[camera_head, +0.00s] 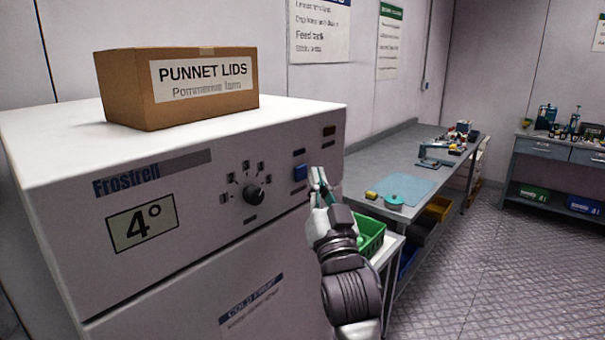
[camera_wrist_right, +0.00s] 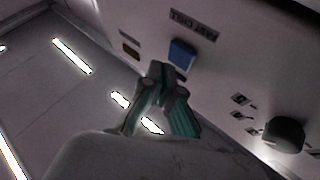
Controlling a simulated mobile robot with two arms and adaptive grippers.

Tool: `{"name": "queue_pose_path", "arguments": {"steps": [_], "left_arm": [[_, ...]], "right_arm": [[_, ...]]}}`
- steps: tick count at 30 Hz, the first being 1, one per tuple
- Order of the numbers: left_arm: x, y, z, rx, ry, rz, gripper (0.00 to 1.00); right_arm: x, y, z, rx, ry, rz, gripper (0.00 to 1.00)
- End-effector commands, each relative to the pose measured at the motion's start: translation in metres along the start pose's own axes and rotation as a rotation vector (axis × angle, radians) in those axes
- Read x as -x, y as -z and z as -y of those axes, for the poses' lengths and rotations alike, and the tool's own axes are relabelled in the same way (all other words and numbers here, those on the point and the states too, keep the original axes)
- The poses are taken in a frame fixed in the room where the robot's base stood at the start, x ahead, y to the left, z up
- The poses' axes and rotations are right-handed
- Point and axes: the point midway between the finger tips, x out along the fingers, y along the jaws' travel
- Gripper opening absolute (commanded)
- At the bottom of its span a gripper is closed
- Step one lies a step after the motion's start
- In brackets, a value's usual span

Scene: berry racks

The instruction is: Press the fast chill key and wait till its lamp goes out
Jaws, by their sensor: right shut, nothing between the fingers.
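The blue fast chill key (camera_head: 300,173) is on the upper front panel of the white Frostrell cabinet (camera_head: 290,235). It also shows in the right wrist view (camera_wrist_right: 182,54), beside an upside-down label. A small lamp (camera_head: 329,131) sits above it to the right; it is dark brown with no glow, also in the wrist view (camera_wrist_right: 131,49). My right gripper (camera_head: 318,178) is shut and empty, its green-grey fingertips just right of the key. In the wrist view the fingertips (camera_wrist_right: 160,70) are close to the key; I cannot tell whether they touch. My left gripper is not in view.
A cardboard box of punnet lids (camera_head: 178,87) stands on the cabinet. A green crate (camera_head: 370,237) and a grey bench (camera_head: 385,155) are right. Floor beyond is clear.

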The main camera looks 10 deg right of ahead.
Motion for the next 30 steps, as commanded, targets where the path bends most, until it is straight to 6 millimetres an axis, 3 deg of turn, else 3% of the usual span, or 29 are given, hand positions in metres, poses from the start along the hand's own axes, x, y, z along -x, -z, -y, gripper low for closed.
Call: {"name": "queue_pose_path", "arguments": {"steps": [30], "left_arm": [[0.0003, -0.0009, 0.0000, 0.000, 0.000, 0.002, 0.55]], "right_arm": [[-0.0074, -0.0049, 0.0053, 0.000, 0.000, 0.000, 0.00]]}}
